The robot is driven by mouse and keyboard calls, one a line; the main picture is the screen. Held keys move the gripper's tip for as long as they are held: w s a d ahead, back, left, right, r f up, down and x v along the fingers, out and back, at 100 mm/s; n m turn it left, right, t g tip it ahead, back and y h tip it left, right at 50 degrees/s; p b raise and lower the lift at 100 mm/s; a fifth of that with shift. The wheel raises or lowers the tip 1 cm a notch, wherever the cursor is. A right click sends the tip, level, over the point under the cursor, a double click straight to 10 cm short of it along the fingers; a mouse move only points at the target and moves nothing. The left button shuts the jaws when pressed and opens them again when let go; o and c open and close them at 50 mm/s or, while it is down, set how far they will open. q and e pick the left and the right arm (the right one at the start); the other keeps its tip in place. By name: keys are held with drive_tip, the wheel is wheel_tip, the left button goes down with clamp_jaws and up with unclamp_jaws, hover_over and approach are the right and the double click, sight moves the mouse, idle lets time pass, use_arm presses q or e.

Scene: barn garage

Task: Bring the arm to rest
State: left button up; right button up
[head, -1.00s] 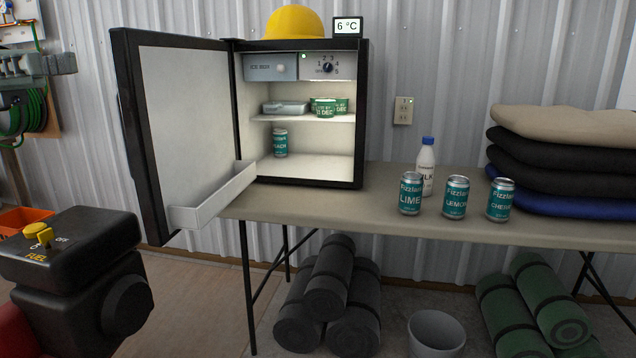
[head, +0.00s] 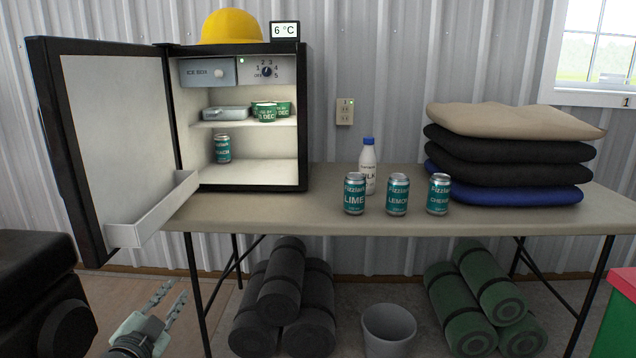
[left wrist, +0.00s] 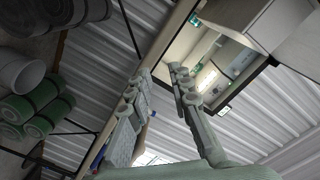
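My left gripper (head: 166,298) shows at the bottom left of the head view, low in front of the table and below the fridge's open door. Its two fingers are apart with nothing between them. In the left wrist view the two fingers of the left gripper (left wrist: 162,80) also stand apart and empty, with the table edge and the fridge beyond them. My right gripper is not in either view.
The fridge door (head: 120,140) hangs open toward me. The table (head: 270,208) carries the lime (head: 354,194), lemon (head: 397,195) and cherry (head: 437,194) cans, a milk bottle (head: 368,168) and stacked cushions (head: 510,150). A bin (head: 389,330) and rolled mats stand underneath.

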use_arm(q)
drive_tip(key=s+f+n+g+y, duration=0.2)
drive_tip(key=s+f+n+g, duration=0.4)
drive_tip(key=s+f, duration=0.85)
drive_tip(key=s+d+f+n+g, duration=0.1)
drive_tip(key=s+f+g, duration=0.3)
drive_tip(key=s, duration=0.6)
drive_tip(key=s+d+f+g, duration=0.2)
drive_tip(key=s+f+g, duration=0.2)
drive_tip(key=s+f, duration=0.4)
drive_tip(key=shift+s+d+n, duration=0.4)
drive_tip(key=shift+s, duration=0.45)
